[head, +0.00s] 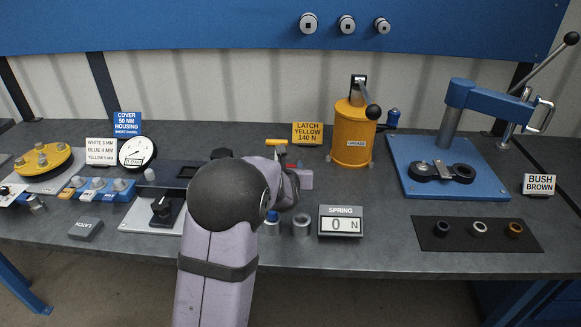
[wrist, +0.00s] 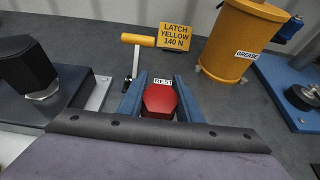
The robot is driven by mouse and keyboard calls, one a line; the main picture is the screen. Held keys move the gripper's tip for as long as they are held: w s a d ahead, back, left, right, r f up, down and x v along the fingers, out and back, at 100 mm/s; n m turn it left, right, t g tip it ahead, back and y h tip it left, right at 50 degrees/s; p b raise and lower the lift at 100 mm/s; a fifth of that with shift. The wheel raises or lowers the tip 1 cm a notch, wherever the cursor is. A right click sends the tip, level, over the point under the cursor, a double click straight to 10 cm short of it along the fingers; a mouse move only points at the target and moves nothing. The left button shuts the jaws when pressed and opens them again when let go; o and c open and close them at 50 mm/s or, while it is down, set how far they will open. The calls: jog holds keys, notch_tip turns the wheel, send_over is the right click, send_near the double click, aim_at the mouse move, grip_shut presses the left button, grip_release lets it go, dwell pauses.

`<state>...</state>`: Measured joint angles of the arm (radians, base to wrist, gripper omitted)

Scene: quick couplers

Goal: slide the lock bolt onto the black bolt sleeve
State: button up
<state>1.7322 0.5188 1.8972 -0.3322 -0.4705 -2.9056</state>
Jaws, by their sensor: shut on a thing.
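My gripper (wrist: 160,82) has its two blue fingers shut on a red piece with a hexagonal end (wrist: 159,101); a small white label shows just beyond it. In the head view the red piece (head: 305,180) shows beside my wrist. A yellow-handled metal lever (wrist: 138,40) stands just left of the fingers; I cannot tell whether it joins the held piece. A black faceted part on a silver collar (wrist: 27,62) stands on a dark block at the left and may be the bolt sleeve. I cannot tell for sure which part is the lock bolt. My arm hides much of the middle of the bench.
A yellow grease canister (head: 352,135) stands behind, right of the latch sign (head: 307,133). A blue press (head: 450,170) is at the right. A spring readout (head: 341,221) shows 0 N near two small cylinders. Three rings lie on a dark mat (head: 460,243). Bench between readout and press is clear.

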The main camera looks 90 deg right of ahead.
jog(key=shift+r, duration=0.15)
jog(key=shift+r+p, duration=0.55)
jog(key=shift+r, duration=1.35)
